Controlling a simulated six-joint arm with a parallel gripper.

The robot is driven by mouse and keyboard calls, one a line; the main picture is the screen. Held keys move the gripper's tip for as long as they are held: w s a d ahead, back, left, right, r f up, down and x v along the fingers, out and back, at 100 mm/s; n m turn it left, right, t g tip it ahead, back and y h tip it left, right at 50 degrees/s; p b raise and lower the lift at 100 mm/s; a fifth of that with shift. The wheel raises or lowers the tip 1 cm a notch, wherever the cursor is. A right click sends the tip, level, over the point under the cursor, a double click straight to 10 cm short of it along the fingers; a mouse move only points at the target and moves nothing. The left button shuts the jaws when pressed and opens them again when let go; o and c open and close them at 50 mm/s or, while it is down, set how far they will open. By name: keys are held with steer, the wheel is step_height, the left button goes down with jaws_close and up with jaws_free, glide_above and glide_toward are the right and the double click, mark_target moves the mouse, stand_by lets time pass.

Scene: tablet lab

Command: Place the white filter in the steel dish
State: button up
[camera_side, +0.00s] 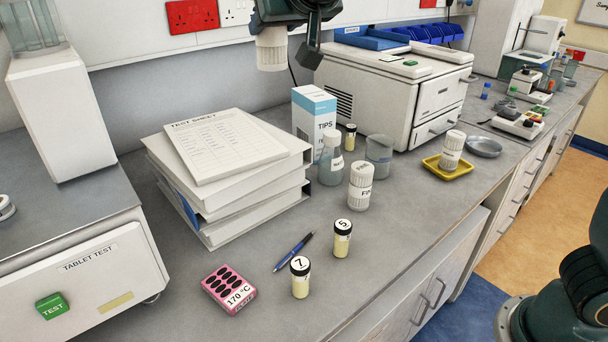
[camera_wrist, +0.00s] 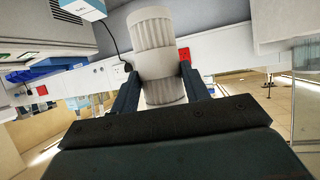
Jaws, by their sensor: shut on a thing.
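My gripper (camera_side: 287,45) is high above the back of the bench, at the top edge of the side view. It is shut on a white ribbed cylinder, the white filter (camera_side: 271,52). In the wrist view, the filter (camera_wrist: 153,45) is between my two dark fingers, somewhat tilted in the picture. The steel dish (camera_side: 484,147) is a shallow round grey dish on the bench at the right, far from my gripper. It looks empty. It is not seen in the wrist view.
A similar white container (camera_side: 360,187) stands mid-bench, and another (camera_side: 452,150) stands on a yellow tray (camera_side: 434,167) beside the dish. A white machine (camera_side: 385,90), tips box (camera_side: 314,112), flask (camera_side: 331,160), beaker (camera_side: 379,153) and binders (camera_side: 225,180) stand below and around my gripper.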

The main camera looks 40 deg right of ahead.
steer(key=w+d+m+g+h, duration=0.1)
steer(key=w+d+m+h, duration=0.1)
steer(key=d, duration=0.9)
steer(key=w+d+m+g+h, duration=0.1)
steer(key=w+d+m+h, duration=0.15)
steer(key=d, duration=0.85)
steer(key=s+d+m+g+h, duration=0.3)
steer(key=d+m, duration=0.1)
steer(key=d, duration=1.5)
steer(key=s+d+m+g+h, duration=0.1)
steer(key=s+d+m+g, duration=0.2)
steer(key=s+d, duration=0.85)
steer(key=s+d+m+g+h, duration=0.2)
steer(key=s+d, duration=0.6)
steer(key=d, duration=0.7)
step_height(320, 180, down, 27)
steer(key=shift+w, duration=0.3)
steer(key=shift+f, duration=2.1)
